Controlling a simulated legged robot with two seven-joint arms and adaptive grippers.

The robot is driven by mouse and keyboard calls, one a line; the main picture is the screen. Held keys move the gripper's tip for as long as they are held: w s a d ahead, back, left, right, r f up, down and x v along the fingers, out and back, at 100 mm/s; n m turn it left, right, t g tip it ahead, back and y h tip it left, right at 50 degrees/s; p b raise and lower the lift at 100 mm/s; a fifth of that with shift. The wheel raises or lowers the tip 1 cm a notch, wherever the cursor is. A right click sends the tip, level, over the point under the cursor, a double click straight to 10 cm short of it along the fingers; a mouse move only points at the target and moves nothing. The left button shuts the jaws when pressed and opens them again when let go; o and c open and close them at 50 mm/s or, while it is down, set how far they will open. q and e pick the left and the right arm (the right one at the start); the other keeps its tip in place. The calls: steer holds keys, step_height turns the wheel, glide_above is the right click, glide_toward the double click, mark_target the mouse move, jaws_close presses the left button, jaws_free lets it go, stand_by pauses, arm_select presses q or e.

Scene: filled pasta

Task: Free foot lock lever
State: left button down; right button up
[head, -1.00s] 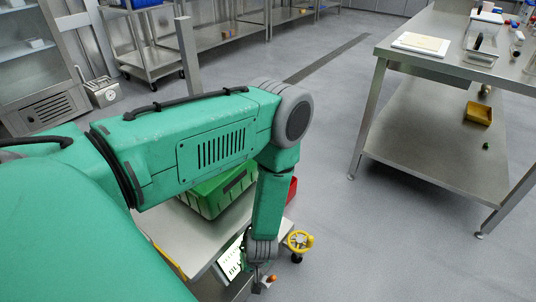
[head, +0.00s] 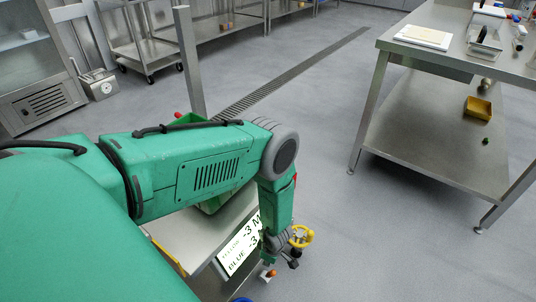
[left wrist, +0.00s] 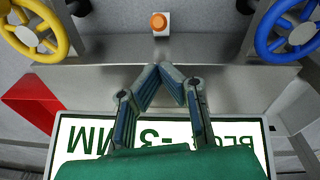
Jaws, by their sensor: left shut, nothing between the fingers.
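A small orange-capped part on a white base (left wrist: 159,24) shows at the top middle of the left wrist view, beyond a metal edge. It also shows low in the head view (head: 268,273). It may be the foot lock lever, but I cannot tell for sure. My left gripper (left wrist: 160,68) is shut and empty, its fingertips together short of the orange part and apart from it. In the head view the left gripper (head: 291,260) hangs beside the cart's end, right of the orange part. My right gripper is in neither view.
A yellow handwheel (head: 301,237) stands close to the left gripper; a blue handwheel (left wrist: 287,30) is at the other corner. A lettered sign (head: 238,247) is on the cart (head: 188,238). A steel table (head: 430,165) stands right. Floor between is clear.

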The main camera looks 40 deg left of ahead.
arm_select(q)
steer(key=b, duration=0.3)
glide_above(270, 272)
step_height(270, 272, down, 5)
steer(key=shift+a+r, duration=0.15)
steer(key=f+b, duration=0.1)
steer(key=a+f+b, duration=0.1)
steer(key=shift+w+f, duration=0.1)
steer(key=shift+f, duration=0.3)
steer(key=shift+a+f+b, duration=0.15)
steer(key=shift+f+b, duration=0.15)
steer(key=shift+b, duration=0.05)
steer(key=shift+d+r, duration=0.2)
steer(key=shift+d, duration=0.1)
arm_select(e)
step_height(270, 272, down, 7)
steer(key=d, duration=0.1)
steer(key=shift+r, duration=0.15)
